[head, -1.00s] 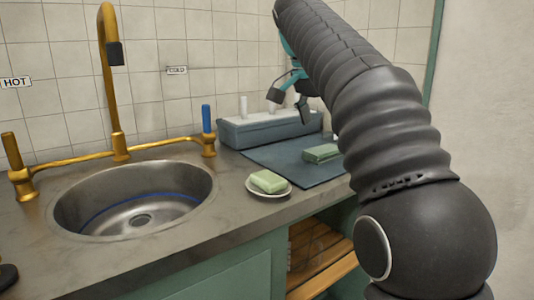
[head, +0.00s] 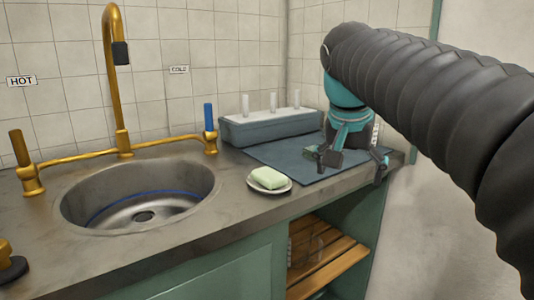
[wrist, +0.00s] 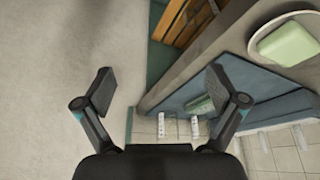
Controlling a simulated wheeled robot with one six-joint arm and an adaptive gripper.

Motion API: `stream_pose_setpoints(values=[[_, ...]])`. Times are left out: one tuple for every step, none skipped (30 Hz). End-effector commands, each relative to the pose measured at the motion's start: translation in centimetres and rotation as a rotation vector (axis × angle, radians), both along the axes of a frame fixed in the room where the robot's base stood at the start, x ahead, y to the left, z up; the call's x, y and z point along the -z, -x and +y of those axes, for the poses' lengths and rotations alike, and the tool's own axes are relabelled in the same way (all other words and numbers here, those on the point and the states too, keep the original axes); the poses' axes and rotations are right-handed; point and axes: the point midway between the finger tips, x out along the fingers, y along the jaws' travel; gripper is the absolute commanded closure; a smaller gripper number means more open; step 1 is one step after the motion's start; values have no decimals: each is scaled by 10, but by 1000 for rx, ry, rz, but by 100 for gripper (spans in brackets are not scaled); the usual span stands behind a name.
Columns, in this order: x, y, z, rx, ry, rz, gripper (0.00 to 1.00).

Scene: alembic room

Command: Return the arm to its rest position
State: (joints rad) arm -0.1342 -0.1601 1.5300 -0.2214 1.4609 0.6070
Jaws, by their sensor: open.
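My arm reaches in from the right in the head view. My gripper (head: 356,166) hangs fingers down at the right end of the counter, beside the dark mat (head: 275,155). It is open. In the wrist view my gripper (wrist: 160,88) has its two fingers wide apart with nothing between them. Pale floor and the counter's edge show beyond the fingers.
A gold tap and round sink (head: 140,195) are at left. Green soap (head: 268,178) lies on a white dish (head: 285,188) near the counter edge. A green block (wrist: 202,105) lies on the mat. A grey rack (head: 270,128) with white pegs stands behind. An open shelf (head: 330,265) is below.

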Motion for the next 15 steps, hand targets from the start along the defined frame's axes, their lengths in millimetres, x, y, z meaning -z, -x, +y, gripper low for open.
stream_pose_setpoints(values=[[12,16,-3,-38,-2,-3,5],[19,23,-4,-63,-3,-6,5],[30,34,-5,-97,-2,-10,5],[39,42,-6,-123,-3,-13,5],[47,50,-7,-149,-4,-16,5],[59,60,-8,-180,-4,-21,5],[68,68,-8,-203,-4,-26,5],[78,76,-8,-228,-3,-30,5],[91,87,-9,-258,-2,-36,5],[101,95,-9,-279,-2,-43,5],[111,103,-9,-300,-1,-49,5],[125,114,-9,-328,1,-57,5],[136,121,-9,-348,2,-62,5],[146,129,-9,-366,4,-68,5],[159,138,-9,-389,7,-74,5]])
